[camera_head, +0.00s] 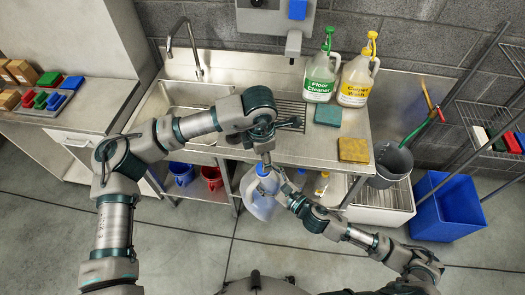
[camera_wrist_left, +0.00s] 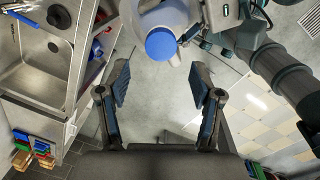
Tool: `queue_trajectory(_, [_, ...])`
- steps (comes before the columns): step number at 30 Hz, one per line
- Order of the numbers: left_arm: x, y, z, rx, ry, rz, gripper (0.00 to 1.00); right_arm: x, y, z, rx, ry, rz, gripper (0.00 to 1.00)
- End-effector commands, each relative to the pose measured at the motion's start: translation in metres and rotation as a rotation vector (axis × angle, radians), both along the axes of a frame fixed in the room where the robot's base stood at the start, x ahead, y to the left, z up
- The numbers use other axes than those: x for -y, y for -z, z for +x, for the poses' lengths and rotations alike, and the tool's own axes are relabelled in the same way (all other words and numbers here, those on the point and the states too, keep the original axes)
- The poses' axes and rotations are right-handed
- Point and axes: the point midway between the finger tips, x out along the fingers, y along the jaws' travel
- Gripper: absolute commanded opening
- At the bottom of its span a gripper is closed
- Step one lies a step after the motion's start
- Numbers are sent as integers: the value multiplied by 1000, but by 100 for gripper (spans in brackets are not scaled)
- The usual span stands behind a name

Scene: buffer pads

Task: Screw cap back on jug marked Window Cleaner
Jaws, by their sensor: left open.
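A translucent pale jug (camera_head: 258,203) hangs in front of the sink counter, above the floor; its label cannot be read. A blue cap (camera_head: 262,169) sits at its neck; how tightly it sits I cannot tell. In the left wrist view the round blue cap (camera_wrist_left: 161,44) faces me, with the jug body (camera_wrist_left: 168,16) behind it. My left gripper (camera_wrist_left: 160,76) is open and empty, its fingers spread wide either side of the line to the cap, the cap just past the fingertips. My right gripper (camera_head: 282,184) is at the jug's right side and appears to hold it, fingers partly hidden.
A Floor Cleaner jug (camera_head: 320,76) with green top and a Carpet Wash jug (camera_head: 356,80) with yellow top stand on the counter (camera_head: 290,148). Green (camera_head: 328,115) and yellow sponges (camera_head: 353,149) lie there. A grey bucket (camera_head: 392,164) and blue bin (camera_head: 445,208) are right.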

Motion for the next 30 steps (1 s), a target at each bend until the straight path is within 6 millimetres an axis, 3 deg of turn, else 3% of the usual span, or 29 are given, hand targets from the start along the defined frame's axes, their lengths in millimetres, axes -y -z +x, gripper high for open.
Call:
queue_trajectory(12, [0, -7, 0, -45, -1109, -93, 65, -1, -4, 0, 9, -2, 3, 0])
queue_trajectory(18, [0, -10, -1, -62, -1562, -131, 65, -1, -4, 0, 9, -2, 3, 0])
queue_trajectory(24, [0, -12, -1, -72, -1814, -152, 65, -1, -4, 0, 9, -2, 3, 0])
queue_trajectory(30, [0, -12, -1, -74, -1874, -157, 65, -1, -4, 0, 9, -2, 3, 0])
